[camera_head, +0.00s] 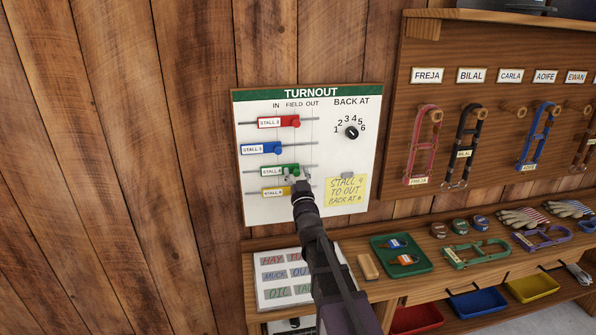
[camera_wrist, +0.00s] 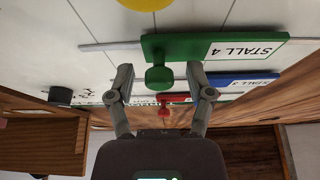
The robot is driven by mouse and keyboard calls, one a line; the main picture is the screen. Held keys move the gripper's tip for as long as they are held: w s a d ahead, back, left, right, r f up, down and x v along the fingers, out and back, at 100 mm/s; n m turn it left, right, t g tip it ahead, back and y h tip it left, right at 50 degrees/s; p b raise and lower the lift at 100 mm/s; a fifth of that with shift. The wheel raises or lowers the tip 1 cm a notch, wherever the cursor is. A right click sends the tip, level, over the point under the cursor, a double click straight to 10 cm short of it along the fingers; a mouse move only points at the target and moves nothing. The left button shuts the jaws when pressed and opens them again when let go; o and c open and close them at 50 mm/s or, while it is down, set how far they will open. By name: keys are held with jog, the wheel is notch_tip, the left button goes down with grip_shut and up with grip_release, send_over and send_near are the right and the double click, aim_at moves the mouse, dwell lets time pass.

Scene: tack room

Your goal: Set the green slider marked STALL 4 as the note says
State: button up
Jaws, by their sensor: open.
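The TURNOUT board (camera_head: 360,100) hangs on the plank wall, with columns IN, FIELD and OUT. The green slider marked STALL 4 (camera_head: 281,170) is on its rail, about under FIELD. Its round green knob (camera_wrist: 158,79) shows in the wrist view, where the picture is upside down. My gripper (camera_head: 298,176) is open, with one finger on each side of the knob; gaps show between fingers and knob. The yellow note (camera_head: 346,190) reads STALL 4 TO OUT, BACK AT and a digit that looks like 6. My gripper partly hides the knob in the head view.
Red (camera_head: 276,122) and blue (camera_head: 262,148) sliders are above the green one, the yellow slider (camera_head: 271,193) close below. A shelf (camera_head: 380,286) with a green tray (camera_head: 383,246) is below.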

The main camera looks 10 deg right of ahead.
grip_shut()
dwell(0.4)
